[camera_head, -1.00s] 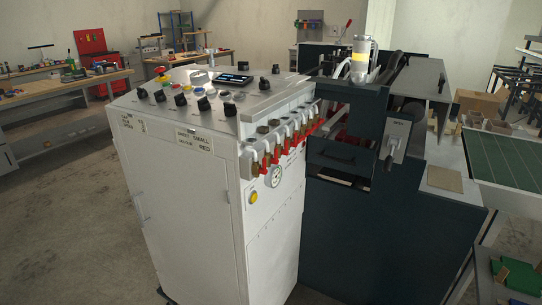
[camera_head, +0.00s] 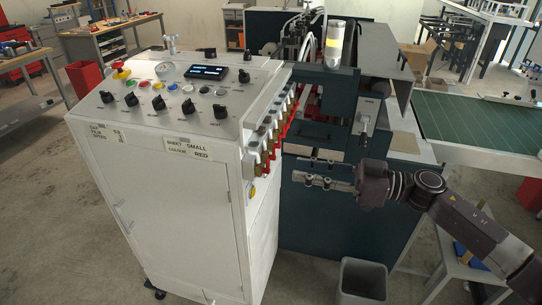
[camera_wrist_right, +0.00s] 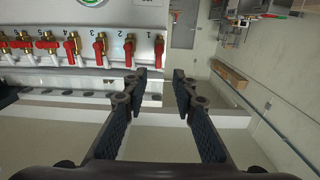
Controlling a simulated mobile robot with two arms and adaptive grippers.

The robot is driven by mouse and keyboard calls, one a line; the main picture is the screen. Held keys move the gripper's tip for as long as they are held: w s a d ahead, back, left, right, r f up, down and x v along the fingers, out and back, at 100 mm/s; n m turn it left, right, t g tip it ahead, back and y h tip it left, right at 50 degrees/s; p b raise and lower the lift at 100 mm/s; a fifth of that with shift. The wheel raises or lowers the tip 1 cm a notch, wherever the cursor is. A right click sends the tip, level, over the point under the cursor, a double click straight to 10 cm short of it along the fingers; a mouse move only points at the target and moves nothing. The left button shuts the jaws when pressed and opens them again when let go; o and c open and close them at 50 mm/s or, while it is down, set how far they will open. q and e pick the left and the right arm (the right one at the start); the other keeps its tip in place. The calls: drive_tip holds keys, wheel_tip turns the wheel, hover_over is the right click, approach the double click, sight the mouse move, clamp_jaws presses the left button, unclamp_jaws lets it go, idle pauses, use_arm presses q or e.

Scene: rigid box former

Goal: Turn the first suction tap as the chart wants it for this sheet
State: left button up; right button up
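The row of suction taps (camera_head: 262,142) runs along the right edge of the white cabinet in the head view, small and crowded. In the right wrist view several brass taps with red levers hang under printed numbers, rising from right to left. The first tap (camera_wrist_right: 159,52) is at the right end, its lever lying up and down the picture. The second tap (camera_wrist_right: 129,52) lies much the same way. My right gripper (camera_head: 308,171) is open and empty, to the right of the taps. In the wrist view its fingers (camera_wrist_right: 161,84) are apart, below the first tap and not touching it. My left gripper is not in view.
A label (camera_head: 187,149) on the cabinet reads sheet SMALL, colour RED; no chart is legible. Knobs and a small display (camera_head: 206,72) sit on the cabinet top. The dark machine (camera_head: 322,220) stands behind my right gripper. A grey bin (camera_head: 362,281) is on the floor.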

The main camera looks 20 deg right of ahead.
drive_tip(key=p+x, duration=0.3)
drive_tip(key=x, duration=0.4)
drive_tip(key=shift+w, duration=0.15)
drive_tip(key=shift+d, duration=0.1)
drive_tip(key=shift+c, duration=0.4)
clamp_jaws()
